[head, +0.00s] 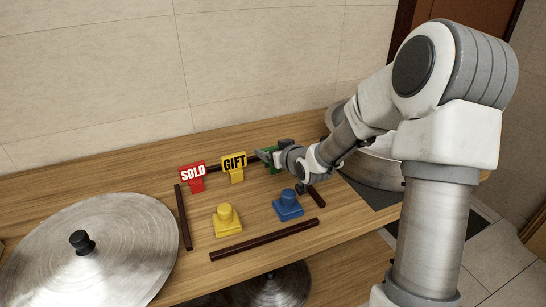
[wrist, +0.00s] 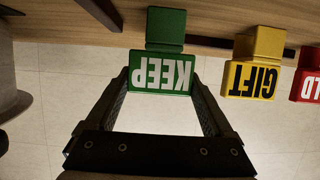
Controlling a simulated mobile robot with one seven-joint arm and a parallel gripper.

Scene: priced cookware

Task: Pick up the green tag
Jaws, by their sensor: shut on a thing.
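The green tag (wrist: 161,70) reads KEEP and appears upside down in the wrist view, with its green base block above the lettered plate. My gripper (wrist: 161,82) is shut on the plate, one finger at each side edge. In the head view my gripper (head: 268,157) is at the back of the wooden shelf, right of the yellow GIFT tag, and mostly covers the green tag (head: 273,165). I cannot tell whether the green tag touches the shelf.
A yellow GIFT tag (head: 235,166) and a red SOLD tag (head: 193,175) stand to the left. A yellow peg block (head: 227,221) and a blue one (head: 288,206) sit in front, among dark wooden strips (head: 264,239). A large metal lid (head: 96,262) lies at left.

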